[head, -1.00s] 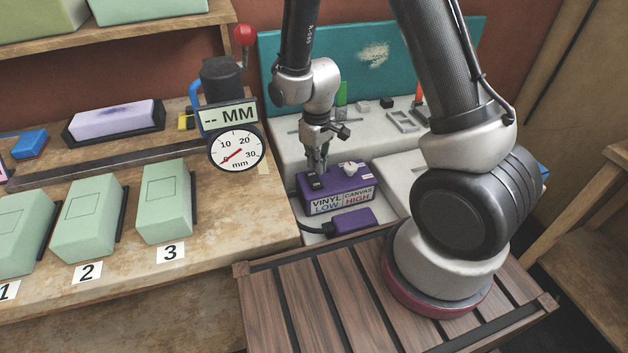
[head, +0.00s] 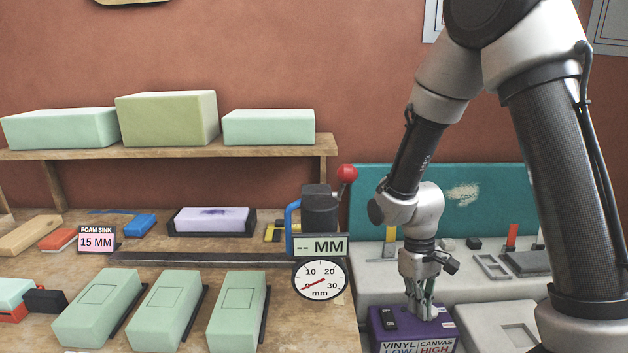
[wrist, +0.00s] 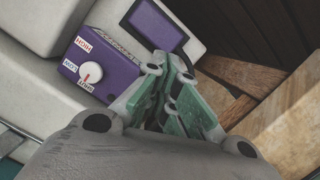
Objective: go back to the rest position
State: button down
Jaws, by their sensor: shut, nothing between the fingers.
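My gripper (head: 420,312) points down at the purple control box (head: 412,326), its fingers shut and empty. In the head view the fingertips overlap the back of the box's top; I cannot tell whether they touch it. The wrist view shows the green-padded fingers (wrist: 168,85) close together beside the purple box (wrist: 97,82). The box has a white knob (wrist: 91,70) with a red pointer and small labels around it. Its front reads VINYL LOW and CANVAS HIGH in the head view. My arm reaches down from the upper right.
A gauge (head: 320,280) with a "-- MM" display and a red-knobbed lever (head: 347,173) stands left of my gripper. Several green blocks (head: 238,310) lie on the bench. A teal panel (head: 490,190) stands behind the grey surface. The space above the gauge is open.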

jog(key=s+d+r+m+t, duration=0.1)
jog(key=s+d+r, duration=0.3)
jog(key=r, duration=0.4)
jog(key=s+d+r+m+t, duration=0.2)
jog(key=s+d+r+t, duration=0.1)
jog(key=r, duration=0.6)
jog(key=s+d+r+m+t+y, duration=0.1)
jog(key=s+d+r, duration=0.3)
jog(key=r, duration=0.5)
jog(key=shift+s+d+r+m+t, duration=0.3)
jog(key=shift+s+m+t, duration=0.2)
jog(key=shift+t, duration=0.4)
jog(key=w+a+f+n+g, duration=0.2)
jog(key=w+a+f+n, duration=0.6)
jog(key=w+f, duration=0.3)
jog(key=w+a+f+n+g, duration=0.2)
jog(key=w+a+f+n, duration=0.7)
jog(key=w+f, duration=0.3)
jog(key=shift+w+f+n, duration=0.25)
jog(key=shift+w+n, duration=0.25)
jog(key=shift+w, duration=0.3)
jog(key=shift+f, duration=0.1)
